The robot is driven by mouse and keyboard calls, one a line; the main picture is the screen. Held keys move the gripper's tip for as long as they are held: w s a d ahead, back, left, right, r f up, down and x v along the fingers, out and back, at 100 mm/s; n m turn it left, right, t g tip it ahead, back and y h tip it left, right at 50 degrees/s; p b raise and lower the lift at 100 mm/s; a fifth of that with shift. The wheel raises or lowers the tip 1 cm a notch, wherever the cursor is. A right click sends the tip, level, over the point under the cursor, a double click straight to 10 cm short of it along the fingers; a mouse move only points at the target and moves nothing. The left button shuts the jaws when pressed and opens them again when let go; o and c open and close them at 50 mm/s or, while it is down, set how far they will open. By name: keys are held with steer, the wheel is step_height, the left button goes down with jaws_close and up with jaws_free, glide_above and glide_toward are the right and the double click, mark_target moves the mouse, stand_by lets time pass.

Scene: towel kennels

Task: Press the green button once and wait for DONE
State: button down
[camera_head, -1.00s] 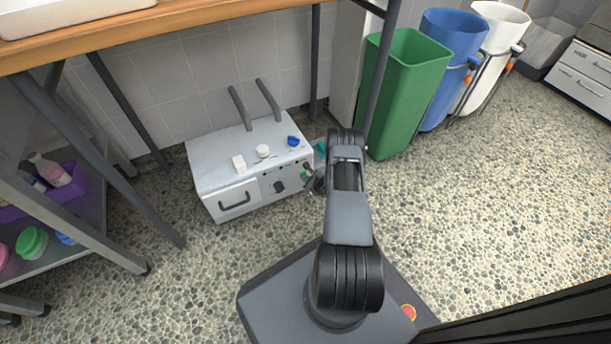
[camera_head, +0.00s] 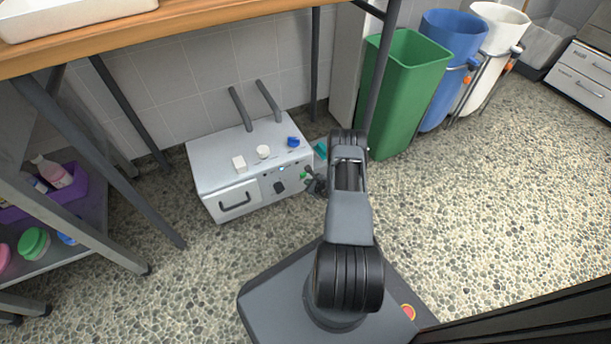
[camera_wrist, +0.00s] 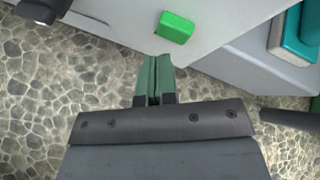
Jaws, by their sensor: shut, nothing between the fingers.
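The green button (camera_wrist: 175,27) sits on the front face of a white machine (camera_head: 225,165) on the floor. It also shows as a small green spot in the head view (camera_head: 303,176), close to my gripper. My gripper (camera_wrist: 157,62) has its green fingers shut and empty. In the wrist view the fingertips lie just below the button in the picture, with a visible gap between. In the head view my gripper (camera_head: 314,184) is at the machine's right front, partly hidden by my arm. No DONE sign is readable.
A black knob (camera_head: 279,187) is on the machine's front, left of the button. Green (camera_head: 405,95) and blue (camera_head: 452,60) bins stand at the back right. Open floor lies to the right.

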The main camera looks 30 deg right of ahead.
steer(key=shift+s, duration=0.15)
steer(key=shift+s+a+p, duration=0.2)
steer(key=shift+s+p, duration=0.3)
steer(key=shift+s, duration=0.7)
steer(key=shift+s+a+p, duration=0.15)
steer(key=shift+s+p, duration=0.3)
steer(key=shift+s, duration=0.75)
